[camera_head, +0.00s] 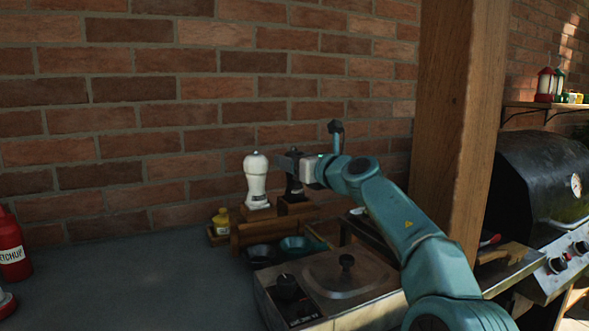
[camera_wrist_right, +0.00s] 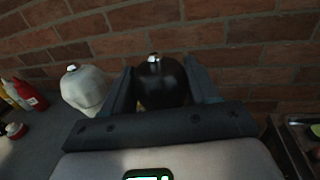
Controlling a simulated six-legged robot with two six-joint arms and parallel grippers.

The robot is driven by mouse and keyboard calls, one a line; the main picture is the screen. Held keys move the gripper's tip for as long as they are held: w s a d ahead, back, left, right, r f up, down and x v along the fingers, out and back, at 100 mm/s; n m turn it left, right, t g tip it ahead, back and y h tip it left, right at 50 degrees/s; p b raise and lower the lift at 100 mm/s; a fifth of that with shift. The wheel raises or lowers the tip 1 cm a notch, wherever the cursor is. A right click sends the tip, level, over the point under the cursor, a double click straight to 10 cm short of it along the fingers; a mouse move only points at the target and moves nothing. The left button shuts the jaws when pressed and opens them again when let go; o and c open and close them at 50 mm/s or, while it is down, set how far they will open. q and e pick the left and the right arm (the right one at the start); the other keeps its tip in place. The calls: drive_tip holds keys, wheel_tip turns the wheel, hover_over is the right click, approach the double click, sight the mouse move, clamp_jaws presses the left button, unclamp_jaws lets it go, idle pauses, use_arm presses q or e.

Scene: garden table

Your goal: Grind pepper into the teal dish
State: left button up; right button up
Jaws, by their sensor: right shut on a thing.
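A dark pepper mill (camera_head: 294,187) stands upright at its wooden block (camera_head: 296,207), beside a white mill (camera_head: 256,180). My right gripper (camera_head: 288,164) is shut on the dark mill's upper part. In the right wrist view the dark mill (camera_wrist_right: 162,82) sits between the two fingers of that gripper (camera_wrist_right: 163,88), with the white mill (camera_wrist_right: 87,90) to the left. I cannot tell whether the mill's base touches the block. The teal dish (camera_head: 298,244) lies in front of and below the mill, next to a black dish (camera_head: 262,253). My left gripper is not in view.
A yellow bottle (camera_head: 221,222) stands left of the blocks. A lidded metal cooker (camera_head: 335,285) is in front of the dishes. A red ketchup bottle (camera_head: 11,246) is at far left. A wooden post (camera_head: 445,120) and grill (camera_head: 540,185) are right. The table's left-middle is clear.

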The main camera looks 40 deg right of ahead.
drive_tip(key=shift+n+y+p, duration=0.75)
drive_tip(key=shift+n+y, duration=0.15)
drive_tip(key=shift+y, duration=0.5)
drive_tip(key=shift+a+f, duration=0.1)
drive_tip(key=o, duration=1)
drive_tip(key=shift+w, duration=0.1)
wheel_tip(320, 180, up, 20)
drive_tip(key=p, duration=1.7)
